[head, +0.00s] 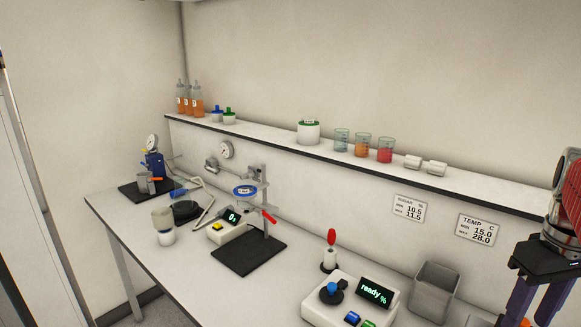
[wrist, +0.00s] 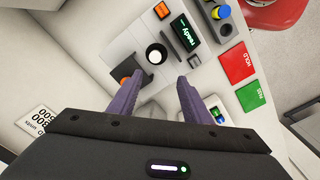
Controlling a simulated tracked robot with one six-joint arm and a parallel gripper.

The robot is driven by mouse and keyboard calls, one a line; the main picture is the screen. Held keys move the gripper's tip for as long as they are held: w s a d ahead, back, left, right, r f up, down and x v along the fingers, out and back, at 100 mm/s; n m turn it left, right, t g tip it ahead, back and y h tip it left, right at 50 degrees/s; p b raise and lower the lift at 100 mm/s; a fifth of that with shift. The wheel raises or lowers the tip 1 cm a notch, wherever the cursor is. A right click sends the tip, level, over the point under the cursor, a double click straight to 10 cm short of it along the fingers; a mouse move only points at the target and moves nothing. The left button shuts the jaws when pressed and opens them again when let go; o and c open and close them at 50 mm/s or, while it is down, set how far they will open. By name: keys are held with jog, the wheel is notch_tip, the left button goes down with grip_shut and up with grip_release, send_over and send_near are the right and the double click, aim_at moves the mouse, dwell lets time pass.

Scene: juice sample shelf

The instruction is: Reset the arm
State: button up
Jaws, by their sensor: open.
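My gripper (head: 536,308) shows at the lower right edge of the head view, with its purple fingers pointing down. In the wrist view my gripper (wrist: 160,88) has its two purple fingers spread apart with nothing held between them. The bench (head: 120,217) lies below and to the left of it in the head view. In the wrist view a device display (wrist: 181,29) reading "ready" lies beyond the fingertips. What lies straight under the fingers is partly hidden by them.
A "ready %" meter (head: 376,292) and a grey bin (head: 436,290) stand left of my gripper. The wall shelf (head: 470,188) carries bottles, beakers and jars. A stand (head: 265,205) with a dark base is mid-bench. Red HOLD (wrist: 238,62) and green PASS (wrist: 251,96) patches lie right.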

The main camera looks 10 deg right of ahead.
jog(key=w+a+f+t, duration=0.1)
jog(key=a+f+t, duration=0.1)
jog(key=a, duration=1.3)
jog(key=w+a+f+t, duration=0.1)
jog(key=a+f+t, duration=0.2)
jog(key=a, duration=1.1)
notch_tip(320, 180, down, 2)
jog(key=shift+a+f+n, duration=0.1)
jog(key=shift+a+n, duration=0.2)
jog(key=shift+a, duration=0.05)
